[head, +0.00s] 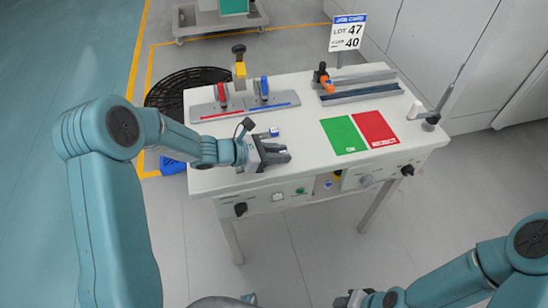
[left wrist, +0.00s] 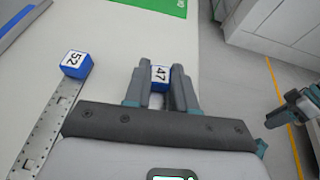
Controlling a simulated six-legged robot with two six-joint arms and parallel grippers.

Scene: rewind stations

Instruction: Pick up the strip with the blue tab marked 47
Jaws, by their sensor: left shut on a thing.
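In the left wrist view the blue tab marked 47 (left wrist: 160,74) sits between the two fingers of my left gripper (left wrist: 161,82), which is shut on it. The strip's metal length is hidden behind the gripper. In the head view my left gripper (head: 280,154) is low over the front left of the white table. A second strip, with a blue tab marked 52 (left wrist: 77,64), lies to the left of my gripper. Its tab also shows in the head view (head: 274,131). My right gripper (head: 350,299) is at the bottom edge, away from the table.
A green mat (head: 343,135) and a red REJECT mat (head: 374,128) lie to the right on the table (head: 300,110). Behind are a plate with red and blue clamps (head: 243,105) and a rail fixture (head: 358,85).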

